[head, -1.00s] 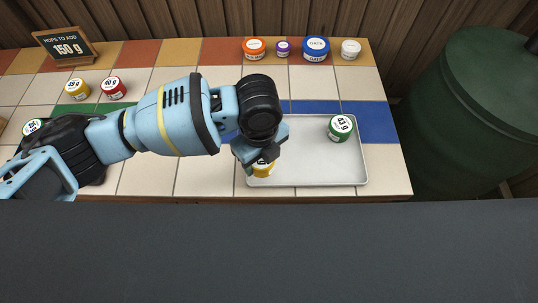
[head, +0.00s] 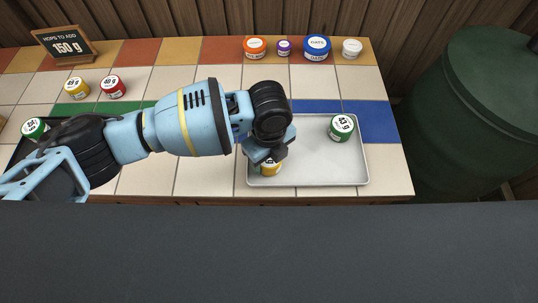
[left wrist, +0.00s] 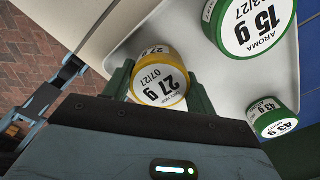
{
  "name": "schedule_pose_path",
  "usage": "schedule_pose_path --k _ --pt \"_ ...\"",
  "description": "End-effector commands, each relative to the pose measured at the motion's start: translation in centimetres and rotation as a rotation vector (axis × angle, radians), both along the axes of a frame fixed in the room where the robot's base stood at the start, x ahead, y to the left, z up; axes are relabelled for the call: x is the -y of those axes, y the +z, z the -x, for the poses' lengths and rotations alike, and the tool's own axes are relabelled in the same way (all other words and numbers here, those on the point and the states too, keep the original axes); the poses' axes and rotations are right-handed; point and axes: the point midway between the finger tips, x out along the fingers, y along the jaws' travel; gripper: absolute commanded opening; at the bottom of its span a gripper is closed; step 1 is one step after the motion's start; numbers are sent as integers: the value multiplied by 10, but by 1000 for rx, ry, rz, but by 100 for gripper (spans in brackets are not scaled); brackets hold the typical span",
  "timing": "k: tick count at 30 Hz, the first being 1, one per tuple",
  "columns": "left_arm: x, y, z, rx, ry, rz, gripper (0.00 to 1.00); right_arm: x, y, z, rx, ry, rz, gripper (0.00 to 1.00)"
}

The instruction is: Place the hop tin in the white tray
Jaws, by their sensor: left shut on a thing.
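The yellow hop tin (head: 271,169), labelled 27 g, is held between the fingers of my left gripper (head: 267,156). In the left wrist view the tin (left wrist: 160,80) shows its white lid and yellow side between the two green fingers. The gripper is shut on it over the left part of the white tray (head: 325,173). Whether the tin's base touches the tray floor I cannot tell.
A yellow tin (head: 76,88), a red tin (head: 112,87) and a green tin (head: 35,128) stand at the left. A sign (head: 64,46) reads 150 g. Several jars, including a blue one (head: 317,47), line the back. A green barrel (head: 480,110) stands right. The tray's front right is clear.

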Motion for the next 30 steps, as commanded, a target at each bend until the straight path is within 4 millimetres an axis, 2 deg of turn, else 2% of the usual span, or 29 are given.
schedule_pose_path --k 5,6,10,18,22,26,30 --pt "0 -4 0 0 0 0 34 0 0 -1 1 0 0 36" --pt "0 -3 0 0 0 0 61 0 0 -1 2 1 0 36" --pt "0 -3 0 0 0 0 78 0 0 -2 4 1 0 36" --pt "0 -2 0 0 0 0 78 0 0 -3 4 1 0 36" --pt "0 5 0 1 -1 0 78 0 1 -3 6 1 1 36" --pt "0 24 -1 4 -1 1 78 0 4 -5 12 1 0 36" --pt "0 53 -1 5 0 2 78 1 8 -8 19 1 1 36"
